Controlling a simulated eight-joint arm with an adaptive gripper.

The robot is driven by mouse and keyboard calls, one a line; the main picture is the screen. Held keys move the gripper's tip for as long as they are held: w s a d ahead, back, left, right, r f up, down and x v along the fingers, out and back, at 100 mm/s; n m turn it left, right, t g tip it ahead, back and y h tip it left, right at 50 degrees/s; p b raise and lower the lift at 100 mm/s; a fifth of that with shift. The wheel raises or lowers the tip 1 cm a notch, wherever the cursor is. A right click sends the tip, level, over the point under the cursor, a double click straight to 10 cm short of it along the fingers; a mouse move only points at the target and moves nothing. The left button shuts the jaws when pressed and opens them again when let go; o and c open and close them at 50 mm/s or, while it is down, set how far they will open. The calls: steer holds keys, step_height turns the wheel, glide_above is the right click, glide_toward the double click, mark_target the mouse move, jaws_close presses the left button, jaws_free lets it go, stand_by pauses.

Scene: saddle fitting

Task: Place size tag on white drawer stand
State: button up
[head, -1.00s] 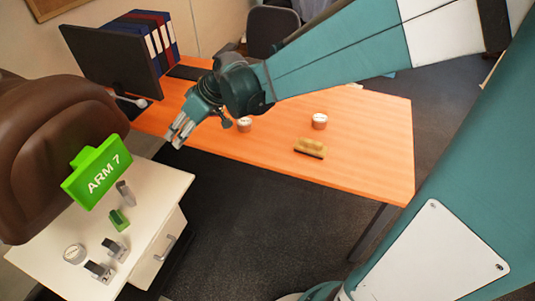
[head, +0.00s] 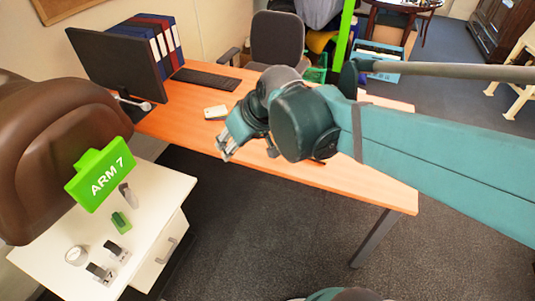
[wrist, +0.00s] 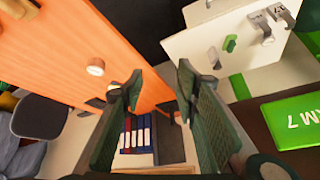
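The green tag (head: 101,174), lettered ARM 7, rests against the brown saddle (head: 50,130) at the left of the head view. It shows partly at the right edge of the wrist view (wrist: 290,120). The white drawer stand (head: 168,183) is just right of and below the tag. Its top also shows in the wrist view (wrist: 190,45). My gripper (head: 226,148) is over the near edge of the orange desk, right of the stand and apart from the tag. In the wrist view its fingers (wrist: 160,82) are spread with nothing between them.
The stand top holds a green block (head: 121,222), a grey piece (head: 128,195), a round gauge (head: 76,256) and two dark clamps. The orange desk (head: 185,130) carries a monitor (head: 120,65), binders and a keyboard. Dark floor lies open between stand and desk.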

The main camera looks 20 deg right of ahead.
steer(key=s+d+m+t+h, duration=0.1)
steer(key=s+d+m+h, duration=0.1)
steer(key=s+d, duration=0.5)
steer(key=shift+s+f+m+h, duration=0.15)
steer(key=shift+s+m+h, duration=0.25)
steer(key=shift+s, duration=0.8)
steer(key=shift+o, duration=0.6)
steer(key=shift+d, duration=0.1)
